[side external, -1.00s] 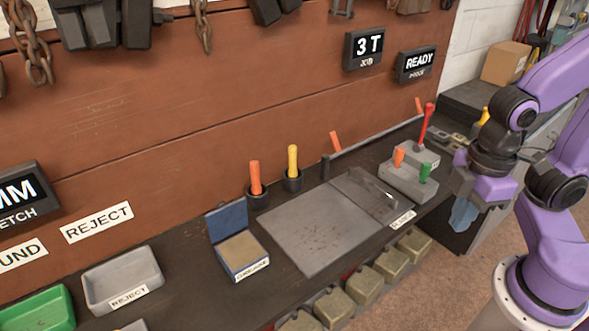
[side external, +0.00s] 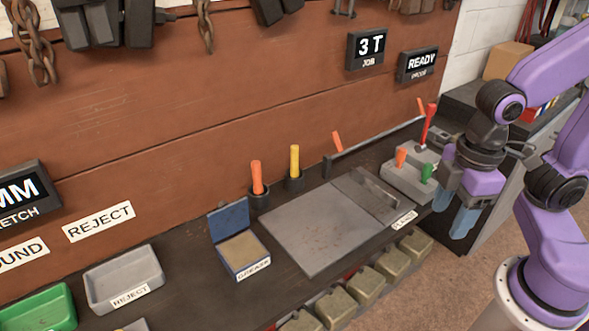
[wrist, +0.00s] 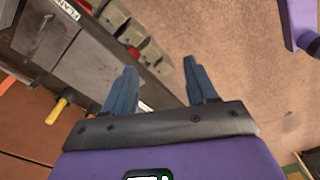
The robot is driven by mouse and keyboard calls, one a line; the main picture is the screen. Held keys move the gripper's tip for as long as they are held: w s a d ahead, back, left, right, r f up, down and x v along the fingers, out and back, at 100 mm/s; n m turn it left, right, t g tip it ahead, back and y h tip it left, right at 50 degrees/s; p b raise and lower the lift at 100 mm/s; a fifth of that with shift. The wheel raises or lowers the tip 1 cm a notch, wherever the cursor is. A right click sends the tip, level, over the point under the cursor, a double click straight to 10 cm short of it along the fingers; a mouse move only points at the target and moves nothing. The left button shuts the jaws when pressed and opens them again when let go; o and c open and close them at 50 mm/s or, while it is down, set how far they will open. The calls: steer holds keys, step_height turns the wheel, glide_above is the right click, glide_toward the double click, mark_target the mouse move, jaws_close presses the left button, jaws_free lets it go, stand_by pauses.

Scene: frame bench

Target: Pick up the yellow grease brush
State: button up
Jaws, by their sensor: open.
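The yellow grease brush (side external: 294,161) stands upright in a dark round cup (side external: 294,184) at the back of the bench, against the brown panel. Only its yellow handle shows; its lower end is hidden in the cup. A yellow handle (wrist: 57,110) also shows at the left of the wrist view. My gripper (side external: 453,212) is open and empty, with blue fingers pointing down, off the bench's right front side and well to the right of the brush.
An orange-handled tool (side external: 257,177) stands in a cup just left of the brush. A grey plate (side external: 310,235) lies in front. A grey block (side external: 408,182) with orange, green and red handles lies between brush and gripper. The open grease box (side external: 240,250) is at left.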

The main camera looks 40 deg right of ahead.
steer(key=w+a+r+m, duration=0.1)
steer(key=w+a, duration=0.2)
steer(key=w, duration=0.4)
steer(key=w+a+r+m, duration=0.1)
steer(key=w+a, duration=0.2)
steer(key=w, duration=0.4)
steer(key=m+t, duration=0.1)
steer(key=m, duration=0.5)
glide_above(294, 156)
steer(key=s+d, duration=0.2)
step_height(294, 156, down, 3)
steer(key=f, duration=0.3)
steer(key=w+f, duration=0.1)
steer(key=f, duration=0.3)
steer(key=w+f, duration=0.1)
steer(key=f, duration=0.3)
steer(key=shift+a, duration=0.25)
steer(key=shift+w+a+f, duration=0.1)
steer(key=shift+w+f, duration=0.1)
steer(key=shift+f, duration=0.75)
steer(key=shift+w+a+f, duration=0.15)
steer(key=shift+w+f, duration=0.05)
steer(key=shift+f, duration=0.8)
steer(key=shift+w+a+f, duration=0.1)
steer(key=shift+w+f, duration=0.1)
steer(key=shift+f, duration=0.75)
jaws_close()
